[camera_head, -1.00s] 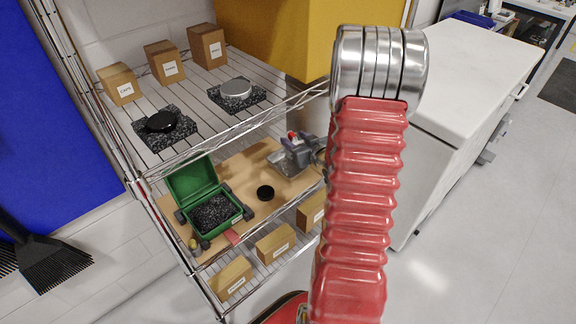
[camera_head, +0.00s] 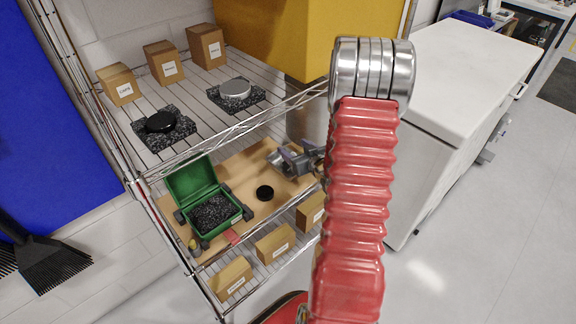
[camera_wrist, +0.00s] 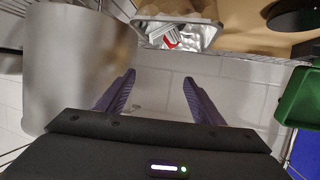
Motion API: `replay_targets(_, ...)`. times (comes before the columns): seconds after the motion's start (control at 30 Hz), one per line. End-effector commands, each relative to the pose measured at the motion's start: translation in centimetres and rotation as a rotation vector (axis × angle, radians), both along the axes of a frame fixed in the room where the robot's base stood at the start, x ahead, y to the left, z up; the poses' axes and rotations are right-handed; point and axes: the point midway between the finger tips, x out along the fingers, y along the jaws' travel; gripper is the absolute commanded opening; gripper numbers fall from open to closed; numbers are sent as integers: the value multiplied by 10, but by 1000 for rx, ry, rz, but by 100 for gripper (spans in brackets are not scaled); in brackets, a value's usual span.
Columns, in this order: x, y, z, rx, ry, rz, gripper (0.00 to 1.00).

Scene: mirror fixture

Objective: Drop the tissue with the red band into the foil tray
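The foil tray (camera_wrist: 208,38) is at the top of the wrist view, on the wooden board. A white tissue with a red band (camera_wrist: 168,40) lies inside it, against its left part. The tray also shows in the head view (camera_head: 280,165), partly hidden by my gripper. My gripper (camera_wrist: 159,76) is open and empty; its two purple fingers stand wide apart below the tray in the wrist view, clear of the tissue. The tissue cannot be made out in the head view.
A green box (camera_head: 191,180) with dark grains and a black disc (camera_head: 265,193) share the wooden board (camera_head: 240,168). A large metal cylinder (camera_wrist: 75,65) stands close to my left finger. Wire shelf edges run above and below the board.

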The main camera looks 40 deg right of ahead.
Motion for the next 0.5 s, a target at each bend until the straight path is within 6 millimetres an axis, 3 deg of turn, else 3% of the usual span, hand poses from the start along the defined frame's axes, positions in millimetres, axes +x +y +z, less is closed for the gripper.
replay_targets(0.5,-9,2,4,0,0,0,68)
